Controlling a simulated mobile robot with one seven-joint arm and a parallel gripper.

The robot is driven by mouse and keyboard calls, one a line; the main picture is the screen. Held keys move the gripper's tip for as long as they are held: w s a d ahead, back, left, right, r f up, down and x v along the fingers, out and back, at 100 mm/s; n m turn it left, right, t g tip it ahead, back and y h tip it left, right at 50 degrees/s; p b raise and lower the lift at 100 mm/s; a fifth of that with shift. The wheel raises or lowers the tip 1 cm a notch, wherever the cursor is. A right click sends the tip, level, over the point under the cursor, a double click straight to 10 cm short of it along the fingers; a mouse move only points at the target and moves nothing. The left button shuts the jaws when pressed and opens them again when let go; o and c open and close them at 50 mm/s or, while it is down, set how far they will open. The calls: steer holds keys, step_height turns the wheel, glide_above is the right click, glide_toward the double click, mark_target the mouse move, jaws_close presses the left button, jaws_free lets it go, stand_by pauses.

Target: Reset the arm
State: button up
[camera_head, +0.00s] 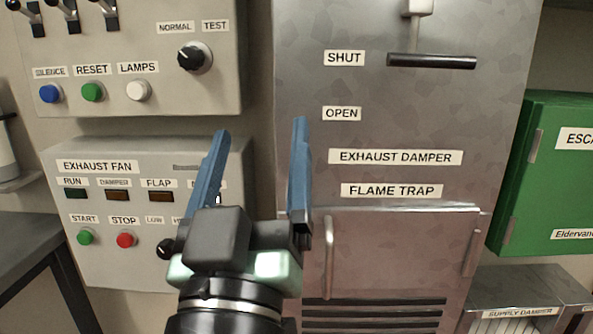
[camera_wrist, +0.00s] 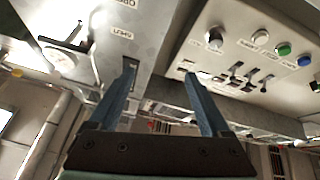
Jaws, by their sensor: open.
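My gripper (camera_head: 258,165) has two long blue fingers, spread apart with nothing between them. In the head view it is raised in front of the gap between the exhaust fan panel (camera_head: 110,265) and the grey metal exhaust damper cabinet (camera_head: 420,110). In the wrist view the gripper (camera_wrist: 160,85) also shows open and empty, with the panels appearing upside down beyond it. The fingers do not visibly hold anything. The right part of the exhaust fan panel is hidden behind my gripper.
An upper panel has a blue button (camera_head: 50,93), a green button (camera_head: 92,92), a white button (camera_head: 138,90) and a black knob (camera_head: 194,57). The damper's black handle (camera_head: 431,61) is beside the SHUT label. A green box (camera_head: 545,190) is at right, a dark table (camera_head: 30,245) at left.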

steer(key=s+d+r+m+t+y+p, duration=0.1)
steer(key=s+d+r+t, duration=0.1)
steer(key=s+r, duration=0.35)
steer(key=s+d+r+m+t+p, duration=0.1)
steer(key=s+d+r+t, duration=0.1)
steer(key=r, duration=0.6)
step_height(320, 180, up, 22)
steer(key=p, duration=2.2)
steer(key=shift+w+a+g+p, duration=0.3)
steer(key=shift+w+a, duration=0.05)
steer(key=shift+w, duration=0.05)
